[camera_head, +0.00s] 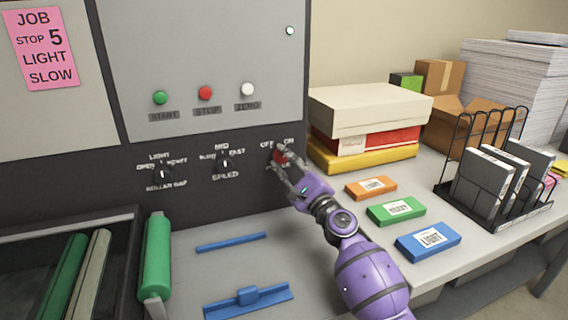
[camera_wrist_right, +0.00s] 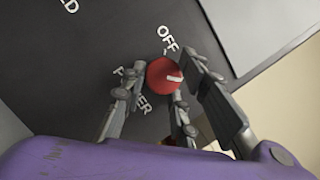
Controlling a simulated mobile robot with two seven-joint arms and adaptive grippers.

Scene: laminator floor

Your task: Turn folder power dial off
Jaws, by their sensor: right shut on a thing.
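The power dial (camera_head: 277,156) is a red knob on the dark lower panel of the machine, under the OFF and ON labels. My right gripper (camera_head: 283,160) is at the dial and partly covers it. In the right wrist view the red dial (camera_wrist_right: 163,75) sits between the fingers, which are shut on it. Its white pointer mark faces the right of that view, away from the OFF label (camera_wrist_right: 167,38). The ON label is hidden there, and a finger covers part of the POWER label. My left gripper is not in view.
A speed dial (camera_head: 225,163) and a roller gap dial (camera_head: 162,174) are left of the power dial. Orange, green and blue boxes (camera_head: 428,241) lie right of my arm. Blue bars (camera_head: 231,242) and a green roller (camera_head: 156,258) are at the left. A wire rack (camera_head: 445,187) stands further right.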

